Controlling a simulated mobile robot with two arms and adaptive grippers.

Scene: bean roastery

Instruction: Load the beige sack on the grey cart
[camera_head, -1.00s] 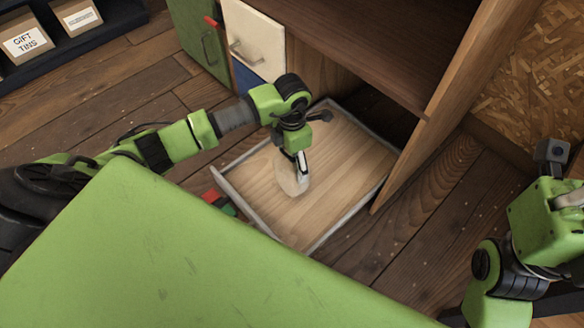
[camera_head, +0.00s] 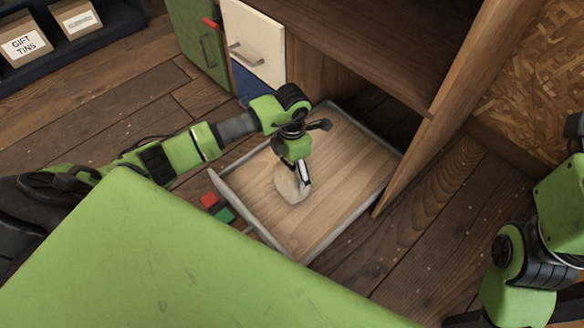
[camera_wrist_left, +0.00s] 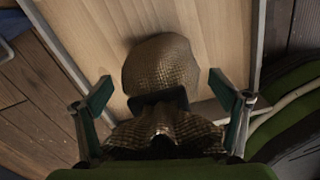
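The beige sack (camera_head: 287,184) is upright over the wooden deck of the grey cart (camera_head: 345,232) and appears to rest on it, left of the deck's middle. In the left wrist view the sack (camera_wrist_left: 160,65) shows a round body, a dark band and a flared top. My left gripper (camera_head: 303,178) is above the deck at the sack. Its fingers (camera_wrist_left: 160,90) are spread wide on either side of the sack's neck, with bare deck showing between the fingertips and the sack. My right arm is at the right edge; its fingers are out of frame.
A wooden shelf unit (camera_head: 440,120) stands over the cart's far right side. Green and cream cabinet doors (camera_head: 255,45) are behind the cart. Red and green blocks (camera_head: 209,200) lie on the floor at its left. Boxes, one marked gift tins (camera_head: 25,42), stand on a dark shelf.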

